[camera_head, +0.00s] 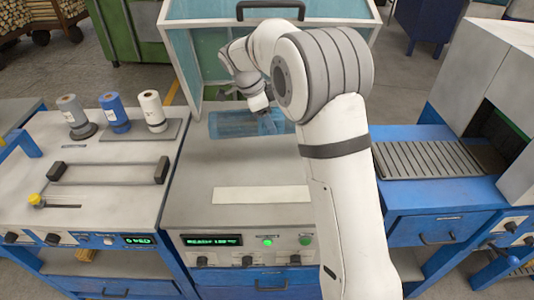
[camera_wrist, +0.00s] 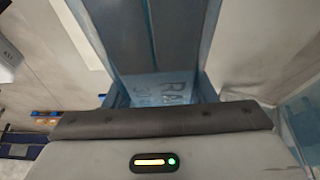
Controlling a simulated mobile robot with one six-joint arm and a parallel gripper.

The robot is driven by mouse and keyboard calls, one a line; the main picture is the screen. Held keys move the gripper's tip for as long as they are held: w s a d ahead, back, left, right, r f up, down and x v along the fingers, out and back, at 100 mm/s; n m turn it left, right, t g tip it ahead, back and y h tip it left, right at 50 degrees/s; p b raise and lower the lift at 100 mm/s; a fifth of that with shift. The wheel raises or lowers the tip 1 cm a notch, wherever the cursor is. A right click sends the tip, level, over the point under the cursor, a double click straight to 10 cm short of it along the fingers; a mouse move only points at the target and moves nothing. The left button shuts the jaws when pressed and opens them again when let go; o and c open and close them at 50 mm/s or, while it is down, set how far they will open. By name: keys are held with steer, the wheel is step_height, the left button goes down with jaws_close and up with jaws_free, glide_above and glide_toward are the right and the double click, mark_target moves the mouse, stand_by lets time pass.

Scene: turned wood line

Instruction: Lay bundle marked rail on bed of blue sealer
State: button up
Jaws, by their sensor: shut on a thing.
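The bundle (camera_head: 232,126) is a blue, see-through wrapped block at the back of the middle machine's grey bed (camera_head: 200,165). In the wrist view, its blue face (camera_wrist: 165,90) shows letters that begin "RA"; the rest is hidden. My gripper (camera_head: 264,118) points down at the bundle from behind my arm and is shut on it. The fingers hide part of the bundle. I cannot tell whether the bundle touches the bed. The blue-framed middle machine, the sealer, has a raised teal-windowed hood (camera_head: 185,55) and a lit green display (camera_head: 212,240).
A pale strip (camera_head: 262,195) lies on the bed in front of the bundle. On the left bench stand grey, blue and white film rolls (camera_head: 114,110) and a bar frame (camera_head: 108,172). A ribbed conveyor (camera_head: 425,159) leads into a tunnel on the right. My arm hides the bed's right side.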

steer(key=shift+m, duration=0.6)
steer(key=f, duration=0.5)
steer(key=w+f, duration=0.1)
steer(key=f, duration=0.2)
steer(key=shift+w+d+p, duration=0.1)
steer(key=shift+d+p, duration=0.1)
steer(key=shift+p, duration=0.2)
steer(key=shift+f+p, duration=0.3)
steer(key=shift+f, duration=1.7)
steer(key=shift+f, duration=0.2)
steer(key=o, duration=1.3)
steer(key=shift+o, duration=0.2)
steer(key=shift+r, duration=0.1)
